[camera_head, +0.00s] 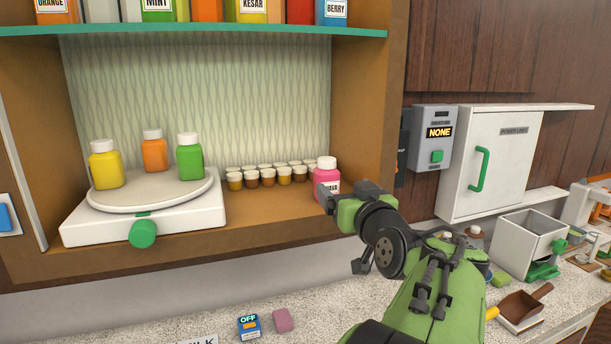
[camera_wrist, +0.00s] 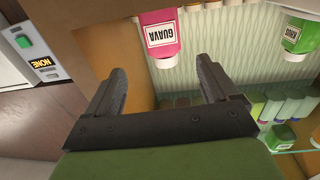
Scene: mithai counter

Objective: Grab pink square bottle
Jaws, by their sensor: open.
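The pink square bottle (camera_head: 327,177) with a white cap stands upright at the right end of the lower shelf, beside the small jars. My gripper (camera_head: 330,200) is in front of it at the shelf's right side and covers part of its lower right. In the wrist view, the pink bottle (camera_wrist: 158,36) shows upside down with a label reading GUAVA. It lies beyond the two fingertips of my gripper (camera_wrist: 163,72), roughly in line with the gap between them. The fingers are apart with nothing between them.
A white turntable (camera_head: 150,215) with yellow (camera_head: 106,168), orange (camera_head: 154,153) and green (camera_head: 190,160) bottles stands left on the shelf. Several small jars (camera_head: 268,178) line the back. The cabinet's right wall (camera_head: 365,110) is close to my gripper. Bare shelf (camera_head: 255,208) lies left of my gripper.

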